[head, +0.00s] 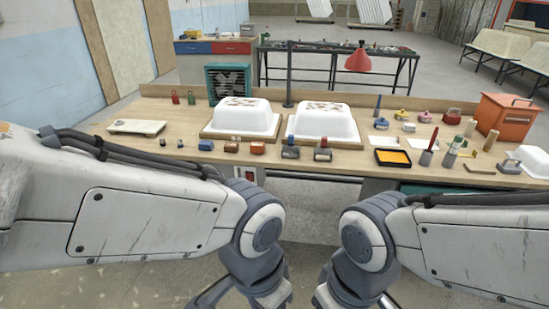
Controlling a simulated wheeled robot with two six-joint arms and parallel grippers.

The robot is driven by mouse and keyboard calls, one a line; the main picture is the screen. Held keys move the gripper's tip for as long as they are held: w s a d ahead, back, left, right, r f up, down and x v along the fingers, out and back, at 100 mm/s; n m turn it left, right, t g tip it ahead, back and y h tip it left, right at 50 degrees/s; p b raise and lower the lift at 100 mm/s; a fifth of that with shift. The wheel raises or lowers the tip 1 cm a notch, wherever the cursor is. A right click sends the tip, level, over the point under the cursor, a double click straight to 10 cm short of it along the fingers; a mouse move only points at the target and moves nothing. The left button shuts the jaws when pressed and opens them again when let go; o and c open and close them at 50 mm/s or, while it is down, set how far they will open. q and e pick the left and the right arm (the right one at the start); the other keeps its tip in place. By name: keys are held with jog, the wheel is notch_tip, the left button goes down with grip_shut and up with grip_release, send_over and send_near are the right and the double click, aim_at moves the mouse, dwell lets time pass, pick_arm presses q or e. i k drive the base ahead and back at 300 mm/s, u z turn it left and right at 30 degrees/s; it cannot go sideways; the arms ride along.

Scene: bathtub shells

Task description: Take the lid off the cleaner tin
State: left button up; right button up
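I cannot tell for sure which object is the cleaner tin. Small red (175,97) and green (191,97) containers stand at the back left of the workbench, and a small red item (452,116) stands at the back right. They are too small to make out any lid. My two arms come in from the left and right, and their wrists bend down at the bottom middle, in front of the bench.
Two white bathtub shells (245,118) (324,123) lie upturned on wooden boards mid-bench. A lidded orange bin (504,118) stands at right. A yellow paint tray (393,157) and several small blocks line the front. A pale tray (136,126) lies left.

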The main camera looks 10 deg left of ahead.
aim_at(382, 121)
jog(key=z, duration=0.45)
jog(key=k, duration=0.15)
jog(key=u, duration=1.15)
jog(key=i, duration=1.35)
jog(key=z, duration=0.7)
